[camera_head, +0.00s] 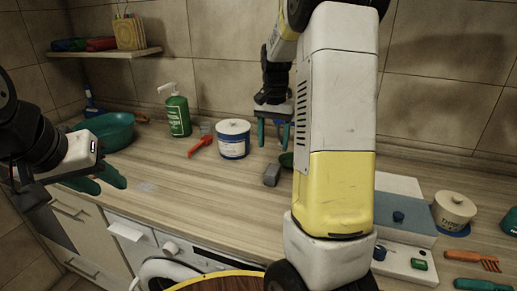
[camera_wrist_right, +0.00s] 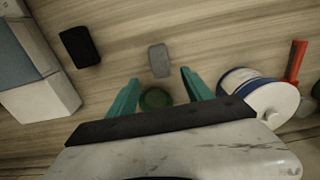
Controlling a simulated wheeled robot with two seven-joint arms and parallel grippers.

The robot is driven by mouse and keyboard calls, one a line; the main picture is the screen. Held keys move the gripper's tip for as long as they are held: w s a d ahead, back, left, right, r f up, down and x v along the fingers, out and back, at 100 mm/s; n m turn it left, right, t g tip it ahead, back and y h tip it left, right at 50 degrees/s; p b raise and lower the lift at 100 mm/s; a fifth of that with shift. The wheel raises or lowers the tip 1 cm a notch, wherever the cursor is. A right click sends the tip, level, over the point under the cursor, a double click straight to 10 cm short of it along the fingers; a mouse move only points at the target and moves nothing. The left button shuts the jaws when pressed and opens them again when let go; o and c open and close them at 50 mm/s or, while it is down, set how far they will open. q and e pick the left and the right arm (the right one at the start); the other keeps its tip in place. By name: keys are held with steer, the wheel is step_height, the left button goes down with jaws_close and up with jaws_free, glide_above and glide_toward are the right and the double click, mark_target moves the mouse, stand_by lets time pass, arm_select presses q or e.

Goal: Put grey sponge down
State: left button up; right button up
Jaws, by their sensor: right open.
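The grey sponge (camera_head: 272,174) lies on the wooden counter near its middle, and it also shows in the right wrist view (camera_wrist_right: 159,60). My right gripper (camera_head: 274,143) is open and stands above the counter behind the sponge. In the right wrist view its two teal fingers (camera_wrist_right: 160,85) are spread apart. The sponge lies beyond the fingertips, apart from them, with nothing held. My left gripper (camera_head: 112,184) is at the left over the counter's front edge. Its teal fingers are apart and empty.
A green round thing (camera_wrist_right: 155,99) lies below the right fingers. A white-and-blue tub (camera_head: 233,140), red tool (camera_head: 201,145), green soap bottle (camera_head: 177,112) and teal basin (camera_head: 106,130) stand leftward. A black block (camera_wrist_right: 80,47) lies beside the sponge. The left-middle counter is mostly clear.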

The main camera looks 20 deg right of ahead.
steer(key=s+a+r+n+t+y, duration=0.1)
steer(key=s+a+r+n+t, duration=0.25)
steer(key=s+a+r, duration=0.5)
steer(key=s+a+n+t+y, duration=0.1)
steer(key=s+a+n+t, duration=0.1)
steer(key=s, duration=1.1)
steer(key=shift+s+a+r+n+t, duration=0.35)
steer(key=shift+a+n, duration=0.55)
steer(key=shift+n, duration=0.35)
steer(key=shift+o, duration=0.4)
